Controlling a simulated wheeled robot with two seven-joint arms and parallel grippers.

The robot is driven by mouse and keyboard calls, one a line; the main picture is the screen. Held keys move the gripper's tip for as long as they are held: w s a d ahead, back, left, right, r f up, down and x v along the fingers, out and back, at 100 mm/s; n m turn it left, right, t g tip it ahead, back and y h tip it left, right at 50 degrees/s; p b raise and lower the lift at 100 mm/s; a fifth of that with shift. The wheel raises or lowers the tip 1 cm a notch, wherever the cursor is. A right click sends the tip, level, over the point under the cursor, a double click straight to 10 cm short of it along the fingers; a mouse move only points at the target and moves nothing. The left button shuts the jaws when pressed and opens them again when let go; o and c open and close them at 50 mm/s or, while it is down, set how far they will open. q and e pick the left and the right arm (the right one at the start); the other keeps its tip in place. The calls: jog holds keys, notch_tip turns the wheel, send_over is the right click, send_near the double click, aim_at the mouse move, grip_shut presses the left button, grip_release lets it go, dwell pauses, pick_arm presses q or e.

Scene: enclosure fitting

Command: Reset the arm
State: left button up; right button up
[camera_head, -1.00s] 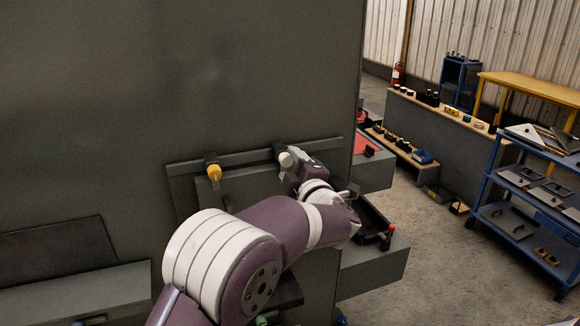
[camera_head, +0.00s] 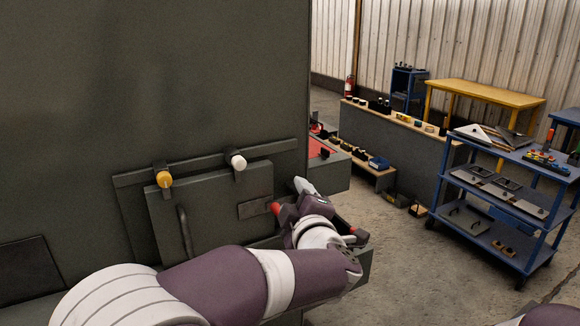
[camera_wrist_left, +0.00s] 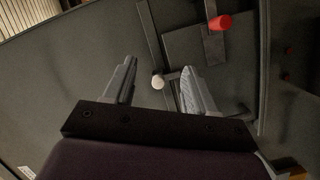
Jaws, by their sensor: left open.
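My left gripper (camera_head: 300,188) is in front of the dark enclosure (camera_head: 200,70), right of its door panel (camera_head: 215,205). Its fingers are apart with nothing held between them; the left wrist view shows the open gap (camera_wrist_left: 155,85). The door panel sits against the enclosure under a rail with a yellow knob (camera_head: 165,180) and a white knob (camera_head: 238,162). A red knob (camera_head: 276,208) on a side plate is close to the gripper; whether they touch I cannot tell. In the left wrist view the white knob (camera_wrist_left: 157,82) appears between the fingers, beyond them. The right gripper is out of view.
The door has a vertical bar handle (camera_head: 185,232). A blue cart (camera_head: 500,190) with plates and tools stands at the right. Behind it are a yellow table (camera_head: 485,92) and a low grey wall (camera_head: 390,145) with small parts. Open floor (camera_head: 400,250) lies between enclosure and cart.

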pick_arm(q)
jog(key=s+d+f+m+g+h, duration=0.2)
jog(key=d+f+m+g+h, duration=0.15)
jog(key=f+m, duration=0.3)
jog(key=s+d+f+m+g+h, duration=0.2)
jog(key=s+d+f+m+h, duration=0.1)
jog(key=f+m+h, duration=0.3)
jog(key=s+a+f+m+g+y, duration=0.2)
jog(key=s+a+f+g, duration=0.3)
jog(key=s+a, duration=0.5)
jog(key=s+a+f+m+g+y, duration=0.2)
jog(key=s+a+f+g, duration=0.2)
jog(key=s+a+f, duration=0.4)
jog(key=shift+s+a+f+g, duration=0.35)
jog(key=shift+s+a, duration=0.55)
jog(key=shift+a, duration=0.15)
